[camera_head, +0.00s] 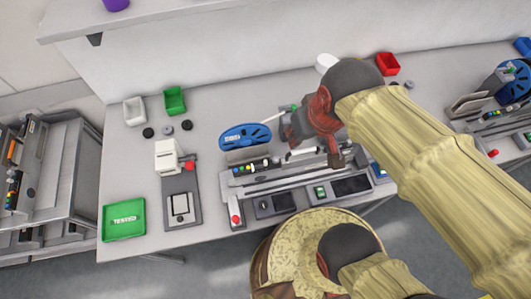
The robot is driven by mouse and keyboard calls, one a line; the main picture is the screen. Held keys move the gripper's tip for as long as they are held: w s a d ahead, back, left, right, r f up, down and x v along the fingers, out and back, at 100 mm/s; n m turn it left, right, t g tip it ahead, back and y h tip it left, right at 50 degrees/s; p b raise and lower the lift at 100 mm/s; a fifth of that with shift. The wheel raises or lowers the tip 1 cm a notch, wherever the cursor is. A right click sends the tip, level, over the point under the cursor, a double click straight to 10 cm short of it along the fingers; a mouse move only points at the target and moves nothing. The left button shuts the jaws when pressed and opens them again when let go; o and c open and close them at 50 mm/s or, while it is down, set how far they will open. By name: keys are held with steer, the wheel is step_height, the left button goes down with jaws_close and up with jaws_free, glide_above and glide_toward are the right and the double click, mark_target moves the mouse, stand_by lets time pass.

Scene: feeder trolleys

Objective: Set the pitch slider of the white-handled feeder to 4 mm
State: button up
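A feeder (262,183) lies in the grey fixture on the bench, with a blue reel (246,137) at its back left. A white bar (302,152), possibly its handle, shows just below my gripper. Small coloured parts (252,168) sit in a row along the feeder; I cannot tell which is the pitch slider or read its setting. My gripper (290,128) is above the feeder's back edge, right of the reel. It is seen from above, small and dark, and its fingers are not clear.
The fixture has a red button (235,218) and dark screens (350,186) in front. A label printer (168,157), green tray (124,219), white bin (134,111) and green bin (175,101) stand left. A red bin (387,64) stands behind. Another feeder station (490,108) is right; a trolley (40,165) is far left.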

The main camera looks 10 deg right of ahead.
steer(key=shift+o, duration=1)
steer(key=w+a+f+n+g+p, duration=0.1)
steer(key=a+f+n+g+p, duration=0.3)
steer(key=n+p, duration=0.3)
steer(key=shift+a+f+h+p, duration=0.35)
steer(key=shift+a+f, duration=0.3)
steer(key=shift+f, duration=0.25)
steer(key=n, duration=0.8)
glide_above(265, 161)
steer(key=f, duration=0.4)
steer(key=shift+s+d+f+p, duration=0.1)
steer(key=shift+s+f+p, duration=0.1)
steer(key=shift+p, duration=0.15)
steer(key=shift+w+r+n, duration=0.1)
steer(key=shift+w+n, duration=0.05)
steer(key=shift+n, duration=0.65)
steer(key=shift+f+b, duration=0.35)
steer(key=shift+f, duration=3.55)
steer(key=shift+c, duration=1.1)
jaws_close()
